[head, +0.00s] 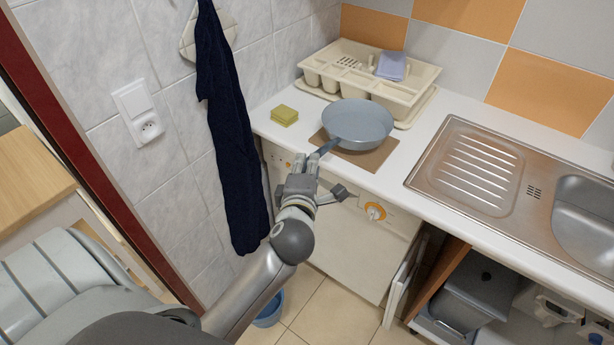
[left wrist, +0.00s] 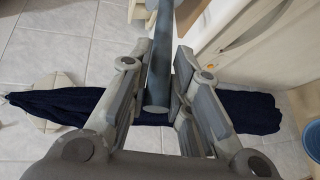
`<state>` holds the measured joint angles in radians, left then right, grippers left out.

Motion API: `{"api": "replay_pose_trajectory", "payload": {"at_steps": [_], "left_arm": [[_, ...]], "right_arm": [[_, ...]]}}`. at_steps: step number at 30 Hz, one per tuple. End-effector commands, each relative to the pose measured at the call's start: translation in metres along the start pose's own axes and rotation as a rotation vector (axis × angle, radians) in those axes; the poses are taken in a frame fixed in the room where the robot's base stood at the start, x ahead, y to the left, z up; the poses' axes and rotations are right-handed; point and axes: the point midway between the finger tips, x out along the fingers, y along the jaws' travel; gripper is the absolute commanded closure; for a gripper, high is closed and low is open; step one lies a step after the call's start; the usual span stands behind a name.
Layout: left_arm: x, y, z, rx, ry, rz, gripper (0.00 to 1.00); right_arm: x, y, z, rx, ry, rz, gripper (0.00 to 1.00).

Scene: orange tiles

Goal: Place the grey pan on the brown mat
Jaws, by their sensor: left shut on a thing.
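The grey pan (head: 358,122) is at the brown mat (head: 370,158) on the white counter, upright, its bowl covering much of the mat. I cannot tell whether its base touches the mat or hovers just above it. Its handle points toward the front left, past the counter edge. My left gripper (head: 312,162) is shut on the handle. In the left wrist view the pan's handle (left wrist: 158,75) runs between the two fingers of my left gripper (left wrist: 163,95). My right gripper is not in view.
A yellow-green sponge (head: 284,115) lies left of the pan. A cream dish rack (head: 368,75) stands behind it, and a metal sink (head: 470,175) is to the right. A dark towel (head: 228,130) hangs on the wall. A blue bucket (head: 268,312) is on the floor.

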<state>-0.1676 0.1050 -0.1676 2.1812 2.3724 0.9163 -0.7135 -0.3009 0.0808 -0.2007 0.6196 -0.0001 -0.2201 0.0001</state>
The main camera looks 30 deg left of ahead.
Motion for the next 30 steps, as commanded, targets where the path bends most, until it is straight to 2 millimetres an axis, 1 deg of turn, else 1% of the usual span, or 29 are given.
{"api": "replay_pose_trajectory", "payload": {"at_steps": [1, 3, 6, 17, 18, 22, 30], "left_arm": [[0.001, -0.01, -0.001, 0.001, 0.002, -0.002, 1.0], [0.003, -0.019, -0.002, -0.001, 0.001, -0.002, 1.0], [0.005, -0.025, -0.002, 0.0, -0.001, 0.002, 1.0], [0.005, -0.028, -0.002, 0.0, -0.002, 0.003, 1.0], [0.005, -0.03, -0.003, 0.001, 0.0, -0.001, 0.77], [0.005, -0.03, -0.003, 0.001, 0.0, -0.002, 0.6], [0.005, -0.029, -0.003, 0.001, 0.0, -0.001, 0.59]], "right_arm": [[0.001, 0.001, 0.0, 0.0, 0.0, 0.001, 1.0], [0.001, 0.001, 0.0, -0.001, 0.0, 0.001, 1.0], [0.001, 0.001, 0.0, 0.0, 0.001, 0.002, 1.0], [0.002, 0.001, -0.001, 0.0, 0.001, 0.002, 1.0], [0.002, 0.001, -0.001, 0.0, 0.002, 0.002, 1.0], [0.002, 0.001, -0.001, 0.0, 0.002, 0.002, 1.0], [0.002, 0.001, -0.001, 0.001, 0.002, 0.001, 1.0]]}}
